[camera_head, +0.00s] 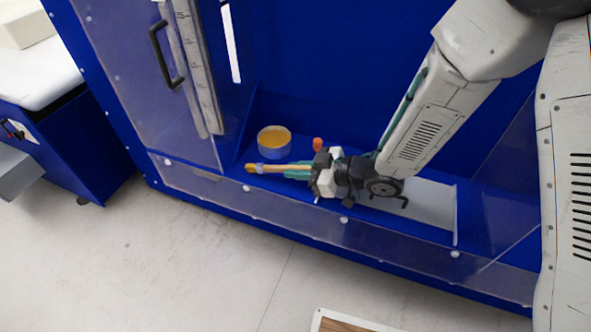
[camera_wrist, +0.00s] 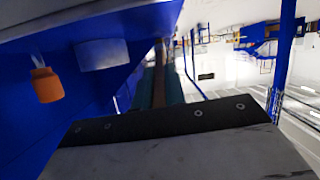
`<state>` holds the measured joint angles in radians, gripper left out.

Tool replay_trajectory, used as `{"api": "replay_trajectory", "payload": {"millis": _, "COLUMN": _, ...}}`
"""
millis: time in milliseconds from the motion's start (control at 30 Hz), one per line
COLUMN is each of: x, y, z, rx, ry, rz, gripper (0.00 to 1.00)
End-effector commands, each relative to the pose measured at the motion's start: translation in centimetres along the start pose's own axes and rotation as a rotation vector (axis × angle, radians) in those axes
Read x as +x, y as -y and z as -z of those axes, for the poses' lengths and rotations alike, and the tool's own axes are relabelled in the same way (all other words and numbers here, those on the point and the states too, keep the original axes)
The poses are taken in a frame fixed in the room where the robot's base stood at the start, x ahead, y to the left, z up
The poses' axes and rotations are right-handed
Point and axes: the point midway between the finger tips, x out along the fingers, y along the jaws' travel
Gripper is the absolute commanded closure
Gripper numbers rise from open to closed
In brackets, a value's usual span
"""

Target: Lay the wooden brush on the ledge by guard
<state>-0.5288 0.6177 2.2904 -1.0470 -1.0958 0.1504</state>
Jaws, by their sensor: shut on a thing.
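The wooden brush (camera_head: 267,168) is a slim tan stick with a pale blue-grey band and an orange-yellow end pointing left. My gripper (camera_head: 294,171), with teal fingers, is shut on it; the fingers hide its right part. The brush lies about level over the blue ledge (camera_head: 232,183), just behind the clear guard (camera_head: 290,215) with its row of bolts. I cannot tell whether the brush touches the ledge. In the wrist view, my gripper's fingers (camera_wrist: 155,82) are dark teal, with a brown strip of the brush (camera_wrist: 173,75) beside them.
A round blue-grey tub with yellow contents (camera_head: 274,141) stands behind the brush. A small orange bottle (camera_head: 317,144) stands to its right; it also shows in the wrist view (camera_wrist: 47,85). A pale grey plate (camera_head: 430,205) lies right of my gripper. A door handle (camera_head: 166,55) is at upper left.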

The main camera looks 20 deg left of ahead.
Motion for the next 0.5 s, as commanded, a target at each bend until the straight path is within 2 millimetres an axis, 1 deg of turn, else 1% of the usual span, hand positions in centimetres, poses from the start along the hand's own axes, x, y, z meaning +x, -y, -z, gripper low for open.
{"api": "replay_trajectory", "payload": {"millis": 33, "x": 0.16, "y": 0.04, "z": -0.5, "rx": 0.001, "ry": 0.0, "rz": 0.0, "gripper": 1.0}}
{"api": "replay_trajectory", "payload": {"millis": 67, "x": 0.19, "y": 0.05, "z": -0.57, "rx": 0.0, "ry": -0.001, "rz": 0.0, "gripper": 1.0}}
{"api": "replay_trajectory", "payload": {"millis": 367, "x": 0.37, "y": 0.14, "z": -0.69, "rx": -0.001, "ry": -0.001, "rz": 0.002, "gripper": 1.0}}
{"api": "replay_trajectory", "payload": {"millis": 400, "x": 0.42, "y": 0.18, "z": -0.73, "rx": -0.002, "ry": -0.001, "rz": 0.003, "gripper": 0.85}}
{"api": "replay_trajectory", "payload": {"millis": 467, "x": 0.41, "y": 0.18, "z": -0.68, "rx": -0.002, "ry": -0.001, "rz": 0.003, "gripper": 0.68}}
{"api": "replay_trajectory", "payload": {"millis": 500, "x": 0.41, "y": 0.19, "z": -0.68, "rx": -0.002, "ry": -0.001, "rz": 0.003, "gripper": 0.66}}
